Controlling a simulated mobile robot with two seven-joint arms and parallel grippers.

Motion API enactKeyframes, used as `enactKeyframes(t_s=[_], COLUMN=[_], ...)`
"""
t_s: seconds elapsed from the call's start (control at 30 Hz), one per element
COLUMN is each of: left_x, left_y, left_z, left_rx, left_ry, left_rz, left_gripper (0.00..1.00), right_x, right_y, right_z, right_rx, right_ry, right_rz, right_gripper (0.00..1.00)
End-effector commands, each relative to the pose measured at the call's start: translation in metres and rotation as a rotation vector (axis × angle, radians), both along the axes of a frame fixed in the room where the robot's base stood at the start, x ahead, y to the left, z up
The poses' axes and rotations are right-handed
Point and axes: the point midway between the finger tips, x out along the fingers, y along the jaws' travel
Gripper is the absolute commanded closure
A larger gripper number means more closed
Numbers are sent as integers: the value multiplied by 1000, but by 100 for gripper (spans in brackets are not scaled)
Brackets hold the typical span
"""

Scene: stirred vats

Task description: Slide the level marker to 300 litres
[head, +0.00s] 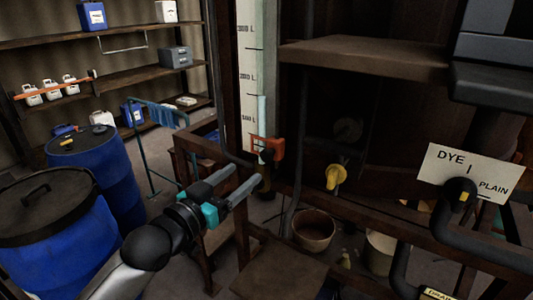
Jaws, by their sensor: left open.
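The level scale (247,75) is a tall pale board with black marks, left of the middle. Its lettering is small; the marks seem to read 300 L at the top, 200 L in the middle and 100 L lowest. The orange-red level marker (268,145) sits near the board's lower end, below the lowest label. My left gripper (248,177) is open and empty, its two grey fingers pointing toward the area just below and left of the marker. I cannot tell whether it touches anything. My right gripper is not in view.
A yellow tap handle (335,176) is right of the marker. A DYE/PLAIN sign (470,172) with a black knob stands at right. Blue barrels (50,235) are at left, a bucket (314,230) is below, and dark rusty beams surround the scale.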

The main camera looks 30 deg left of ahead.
Motion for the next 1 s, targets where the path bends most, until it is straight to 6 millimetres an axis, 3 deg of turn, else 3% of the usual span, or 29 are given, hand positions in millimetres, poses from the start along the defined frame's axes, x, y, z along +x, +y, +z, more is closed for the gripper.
enactKeyframes(t_s=[0.7,1.0], left_x=[90,105], left_y=[-7,-9], left_z=[1,0], left_rx=[-1,-1], left_ry=[-2,-1], left_rz=[1,0], left_gripper=[33,33], right_x=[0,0], right_y=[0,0], right_z=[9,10], right_rx=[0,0], right_ry=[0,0], right_rz=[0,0], right_gripper=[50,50])
